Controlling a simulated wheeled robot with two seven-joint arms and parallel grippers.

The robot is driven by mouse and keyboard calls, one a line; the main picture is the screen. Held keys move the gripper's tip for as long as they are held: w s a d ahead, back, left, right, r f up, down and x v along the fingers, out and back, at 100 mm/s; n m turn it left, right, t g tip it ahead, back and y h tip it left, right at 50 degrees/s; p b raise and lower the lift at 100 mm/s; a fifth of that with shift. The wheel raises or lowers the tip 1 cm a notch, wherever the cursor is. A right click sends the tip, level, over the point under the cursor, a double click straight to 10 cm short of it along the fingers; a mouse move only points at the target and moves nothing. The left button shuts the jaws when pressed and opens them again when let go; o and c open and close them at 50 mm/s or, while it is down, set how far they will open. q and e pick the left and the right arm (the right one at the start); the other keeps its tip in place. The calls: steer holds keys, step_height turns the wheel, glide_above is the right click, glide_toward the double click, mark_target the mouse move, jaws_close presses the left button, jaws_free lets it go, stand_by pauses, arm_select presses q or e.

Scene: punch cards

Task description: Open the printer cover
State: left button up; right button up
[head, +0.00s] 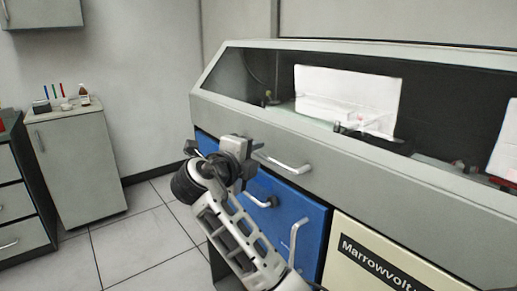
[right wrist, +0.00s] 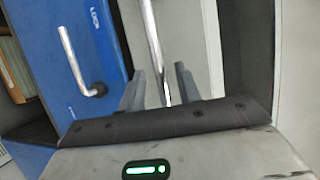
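The printer cover (head: 330,185) is a grey slanted lid with a long dark window, and it looks shut. Its silver bar handle (head: 287,166) is on the lower front of the cover. My right gripper (head: 254,149) is at the left end of this handle. In the right wrist view the handle (right wrist: 153,40) runs down between the two dark fingers of the gripper (right wrist: 160,88). The fingers are apart with a gap beside the bar, so the gripper looks open around it. The wrist hides part of the cover's lower left edge. My left gripper is not in view.
Below the cover are blue doors (head: 298,215) with silver handles and a cream panel (head: 375,258) lettered "Marrowvolt". A grey cabinet (head: 75,165) with pens and a bottle stands at the left. Tiled floor (head: 140,240) between is clear.

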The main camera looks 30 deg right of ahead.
steer(key=shift+x, duration=1)
steer(key=shift+w+d, duration=0.1)
steer(key=shift+d, duration=0.1)
jaws_close()
steer(key=shift+a+r, duration=0.1)
